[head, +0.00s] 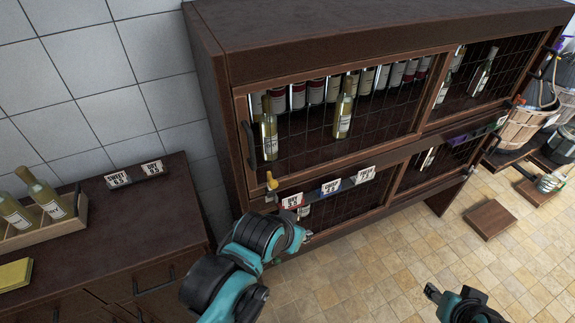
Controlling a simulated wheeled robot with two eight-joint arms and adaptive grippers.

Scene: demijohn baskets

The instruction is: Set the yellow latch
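The yellow latch (271,181) is a small knob-like piece on the front of the dark wooden cabinet (222,110), at the lower left corner of the upper mesh door (300,130). My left gripper (304,236) is in front of the cabinet, below and right of the latch and apart from it. Its fingers are mostly hidden by its own wrist, so its opening cannot be told. My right gripper (436,293) is low over the tiled floor at the bottom right, well away from the latch. Its finger opening is unclear.
Wine bottles stand behind the mesh doors. Label cards (330,187) sit along the rail below the upper door. A dark counter (140,215) at left holds a bottle crate (50,228) and a yellow pad (15,274). Baskets (520,128) stand at right. A wooden block (491,218) lies on the floor.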

